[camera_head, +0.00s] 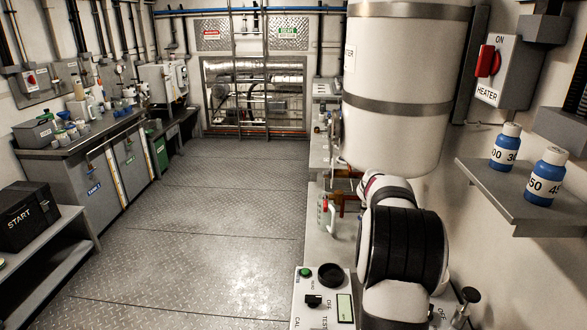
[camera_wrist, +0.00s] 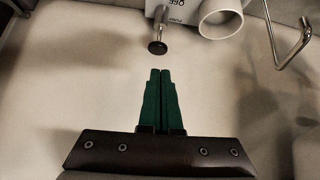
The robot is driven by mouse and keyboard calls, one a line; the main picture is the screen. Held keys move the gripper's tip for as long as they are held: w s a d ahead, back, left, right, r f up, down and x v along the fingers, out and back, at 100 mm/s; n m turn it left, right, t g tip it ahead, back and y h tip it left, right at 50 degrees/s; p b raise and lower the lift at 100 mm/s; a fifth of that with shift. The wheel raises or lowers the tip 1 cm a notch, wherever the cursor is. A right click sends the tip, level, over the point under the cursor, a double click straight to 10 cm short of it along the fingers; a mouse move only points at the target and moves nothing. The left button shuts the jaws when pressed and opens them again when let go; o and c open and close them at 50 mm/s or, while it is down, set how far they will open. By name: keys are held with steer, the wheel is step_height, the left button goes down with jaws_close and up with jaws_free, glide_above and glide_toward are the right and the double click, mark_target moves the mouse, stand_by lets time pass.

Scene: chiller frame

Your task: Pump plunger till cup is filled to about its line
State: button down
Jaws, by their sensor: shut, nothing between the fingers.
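My gripper (camera_wrist: 160,72) is shut and empty, its two green fingers together in the wrist view. Just beyond the fingertips is a round black knob (camera_wrist: 157,47) on a metal stem, which looks like the plunger. The fingertips appear apart from it. The stem runs to a pale box (camera_wrist: 182,12) with partly cut-off dark lettering. Right of it is a white round, open-ended thing (camera_wrist: 222,18); I cannot tell whether it is the cup. No fill line or liquid level shows. In the head view my arm hides the gripper.
A bent metal rod (camera_wrist: 290,45) stands at the wrist view's right. In the head view, a large white tank (camera_head: 395,85) rises behind my arm. A control panel (camera_head: 322,300) is at the front, a shelf (camera_head: 530,195) with two blue bottles at right. The floor (camera_head: 200,230) is clear.

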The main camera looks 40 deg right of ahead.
steer(key=w+a+r+n+t+y, duration=0.15)
steer(key=w+a+n, duration=0.25)
steer(key=a, duration=0.8)
steer(key=w+a+n+t+y, duration=0.1)
steer(key=w+a+n+t, duration=0.3)
steer(key=a, duration=0.9)
steer(key=s+a+f+n+y, duration=0.1)
steer(key=s+a+n, duration=0.2)
steer(key=a, duration=0.5)
steer(key=s+a+f+n+y, duration=0.1)
steer(key=s+a+n, duration=0.3)
steer(key=a, duration=0.5)
steer(key=s+a+f+n+y, duration=0.1)
steer(key=s+a+n+y, duration=0.2)
steer(key=a, duration=0.5)
steer(key=s+n, duration=0.1)
steer(key=n, duration=0.1)
steer(key=shift+s+a+f+n, duration=0.2)
steer(key=shift+a+f+n, duration=0.05)
steer(key=shift+a+n, duration=0.15)
steer(key=shift+d+y, duration=0.1)
steer(key=shift+y, duration=0.15)
